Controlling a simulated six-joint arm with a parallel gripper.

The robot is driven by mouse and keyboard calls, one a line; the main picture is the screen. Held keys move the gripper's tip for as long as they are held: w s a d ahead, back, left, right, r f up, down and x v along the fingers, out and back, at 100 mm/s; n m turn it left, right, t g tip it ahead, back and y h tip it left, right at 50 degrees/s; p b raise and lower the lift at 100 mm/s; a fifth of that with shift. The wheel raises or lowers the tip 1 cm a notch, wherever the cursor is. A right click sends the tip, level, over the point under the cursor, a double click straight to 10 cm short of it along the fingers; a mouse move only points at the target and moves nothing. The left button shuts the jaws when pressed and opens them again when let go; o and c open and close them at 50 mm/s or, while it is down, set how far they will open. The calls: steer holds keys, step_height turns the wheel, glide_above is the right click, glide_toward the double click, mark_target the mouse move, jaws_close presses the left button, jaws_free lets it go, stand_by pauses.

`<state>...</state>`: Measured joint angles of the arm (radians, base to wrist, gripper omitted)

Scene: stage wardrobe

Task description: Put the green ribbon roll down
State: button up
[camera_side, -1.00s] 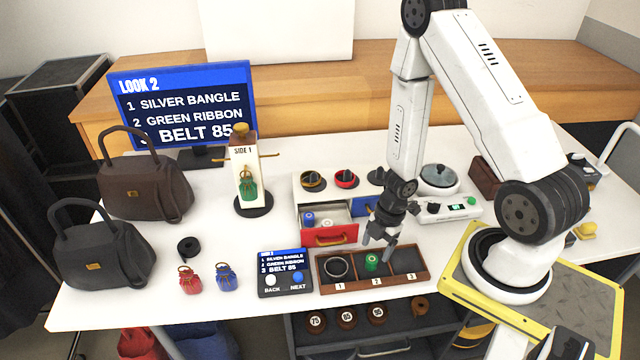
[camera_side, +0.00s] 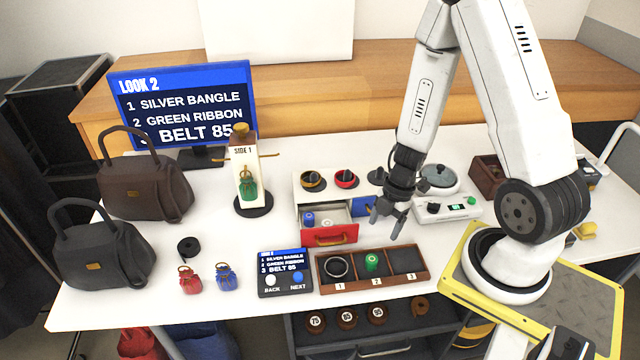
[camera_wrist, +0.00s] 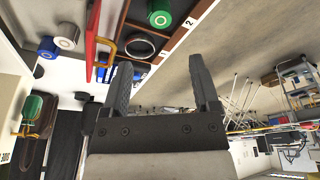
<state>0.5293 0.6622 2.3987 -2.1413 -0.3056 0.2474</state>
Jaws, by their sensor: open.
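The green ribbon roll (camera_side: 372,262) stands in compartment 2, the middle one, of the brown wooden tray (camera_side: 374,284). It also shows at the top of the wrist view (camera_wrist: 160,14). The silver bangle (camera_side: 336,267) lies in compartment 1, and compartment 3 (camera_side: 405,261) is empty. My gripper (camera_side: 386,219) is open and empty, above and behind the tray, apart from the roll. Its two fingers show in the wrist view (camera_wrist: 158,88) with nothing between them.
The open red drawer (camera_side: 330,236) holding blue and white rolls stands behind the tray. A control pad (camera_side: 285,283) sits left of the tray. Red (camera_side: 190,281) and blue (camera_side: 227,278) pouches are further left. A white device with a dial (camera_side: 448,209) is right of the gripper.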

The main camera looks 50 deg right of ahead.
steer(key=shift+v, duration=1.15)
steer(key=w+r+m+t+h, duration=0.3)
steer(key=w+r+m+h, duration=0.1)
steer(key=w+r+m, duration=0.25)
steer(key=s+a+r+m+g, duration=0.1)
steer(key=s+a+r+m, duration=0.2)
steer(key=a+r+m, duration=0.3)
steer(key=a+m, duration=0.3)
steer(key=shift+a+r+y, duration=0.25)
steer(key=shift+a+y, duration=0.15)
steer(key=shift+w, duration=0.1)
stand_by(0.7)
